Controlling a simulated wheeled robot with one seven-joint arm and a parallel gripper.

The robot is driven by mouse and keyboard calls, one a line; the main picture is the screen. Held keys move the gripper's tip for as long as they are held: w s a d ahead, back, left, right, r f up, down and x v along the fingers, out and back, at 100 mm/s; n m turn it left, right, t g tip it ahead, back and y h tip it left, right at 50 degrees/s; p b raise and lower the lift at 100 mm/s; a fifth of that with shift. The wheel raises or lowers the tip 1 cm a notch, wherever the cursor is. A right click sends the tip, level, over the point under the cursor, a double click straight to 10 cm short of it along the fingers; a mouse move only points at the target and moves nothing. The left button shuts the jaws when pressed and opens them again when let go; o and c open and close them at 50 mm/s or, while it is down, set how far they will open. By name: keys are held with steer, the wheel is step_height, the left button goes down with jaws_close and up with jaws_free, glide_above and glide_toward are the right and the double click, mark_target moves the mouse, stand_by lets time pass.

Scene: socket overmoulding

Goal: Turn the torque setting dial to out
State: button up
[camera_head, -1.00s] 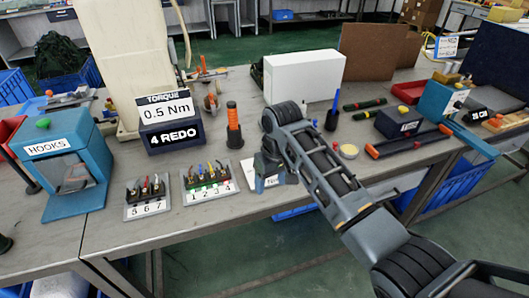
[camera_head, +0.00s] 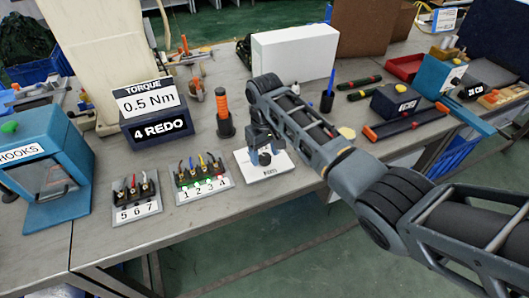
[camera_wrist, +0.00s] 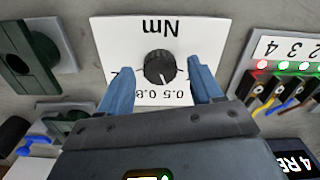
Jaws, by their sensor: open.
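The torque setting dial is a round black knob (camera_wrist: 160,67) on a white plate (camera_wrist: 115,35), which reads "Nm" and numbers such as 0.5 and 0.8, upside down in the wrist view. The plate (camera_head: 283,169) lies on the bench in the head view, right of the numbered sockets. My gripper (camera_wrist: 160,72) is open, with one blue finger on each side of the knob; contact cannot be told. My gripper (camera_head: 265,155) also shows over the plate in the head view. The "out" mark cannot be made out. The torque display (camera_head: 147,100) reads 0.5 Nm, with "4 REDO" below.
Beside the plate are a socket block marked 1 to 4 (camera_head: 202,193) with lit lamps and a block marked 5 to 7 (camera_head: 136,213). An orange-handled tool (camera_head: 223,110) stands behind. The teal HOOKS box (camera_head: 45,165) is at left, a white box (camera_head: 290,55) behind.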

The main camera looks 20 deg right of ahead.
steer(key=shift+f, duration=0.3)
steer(key=c, duration=1.1)
steer(key=shift+o, duration=0.2)
steer(key=shift+n, duration=0.3)
steer(key=n+p, duration=0.1)
steer(key=n, duration=0.3)
steer(key=shift+r, duration=0.1)
steer(key=shift+n+p, duration=0.45)
steer(key=shift+n, duration=1.75)
